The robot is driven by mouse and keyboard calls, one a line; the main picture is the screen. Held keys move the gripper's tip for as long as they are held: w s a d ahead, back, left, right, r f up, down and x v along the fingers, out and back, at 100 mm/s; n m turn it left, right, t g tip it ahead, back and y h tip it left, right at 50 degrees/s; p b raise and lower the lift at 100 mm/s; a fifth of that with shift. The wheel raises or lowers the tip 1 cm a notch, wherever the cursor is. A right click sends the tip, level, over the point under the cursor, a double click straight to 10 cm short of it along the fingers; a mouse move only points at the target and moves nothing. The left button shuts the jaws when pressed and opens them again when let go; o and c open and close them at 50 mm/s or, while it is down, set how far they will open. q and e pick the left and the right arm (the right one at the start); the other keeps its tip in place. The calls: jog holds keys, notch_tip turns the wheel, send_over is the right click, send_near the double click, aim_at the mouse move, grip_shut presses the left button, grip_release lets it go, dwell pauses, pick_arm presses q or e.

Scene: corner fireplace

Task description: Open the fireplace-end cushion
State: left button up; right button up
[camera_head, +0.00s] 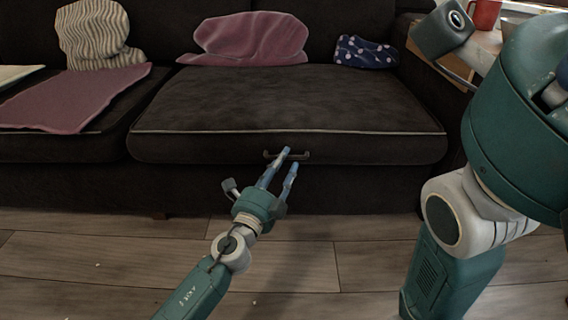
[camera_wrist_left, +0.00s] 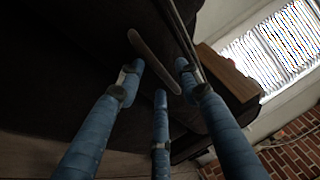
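The dark sofa's right seat cushion (camera_head: 290,98) has pale piping along its front edge and lies flat. A small dark bar handle (camera_head: 304,155) is on its front face. My left gripper (camera_head: 290,158) reaches up from below, its blue fingers spread and the tips at the handle in the head view. In the left wrist view the handle (camera_wrist_left: 153,60) runs slantwise between the spread fingertips of the left gripper (camera_wrist_left: 159,74). I cannot tell whether any finger touches it. My right gripper is not in view.
A pink pillow (camera_head: 250,38) and a dark blue dotted pillow (camera_head: 364,52) rest at the back of the cushion. A striped pillow (camera_head: 95,35) and pink cloth (camera_head: 75,98) lie on the left seat. A red mug (camera_head: 485,13) stands at upper right. Wooden floor (camera_head: 300,266) in front is clear.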

pick_arm(q)
jog(key=shift+w+d, duration=0.15)
jog(key=shift+w, duration=0.15)
grip_shut()
jog(key=shift+r, duration=0.15)
